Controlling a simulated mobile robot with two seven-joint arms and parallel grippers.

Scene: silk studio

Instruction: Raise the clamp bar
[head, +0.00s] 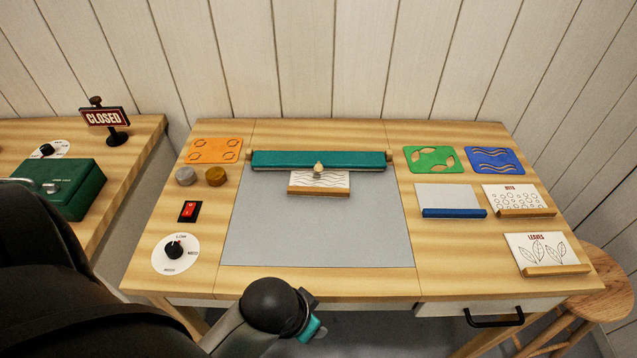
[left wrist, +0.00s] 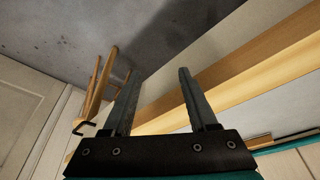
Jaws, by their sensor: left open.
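The clamp bar (head: 280,160) is a long teal bar across the back of the grey work surface (head: 310,230). A pale knob (head: 319,168) sits at its middle front. A card with wavy lines (head: 320,187) on a wooden holder stands just in front of the bar's middle. My left gripper (head: 312,318) is beyond the table's front edge, well apart from the bar and partly hidden by its own wrist. In the left wrist view its two fingers (left wrist: 161,75) are spread with nothing between them. My right gripper is not in view.
An orange stencil (head: 215,151), two round knobs, a red switch (head: 189,210) and a dial (head: 175,253) line the left side. Green and blue stencils (head: 491,160) and several cards (head: 541,255) are at right. A stool (head: 580,285) stands at right. The grey surface's front is clear.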

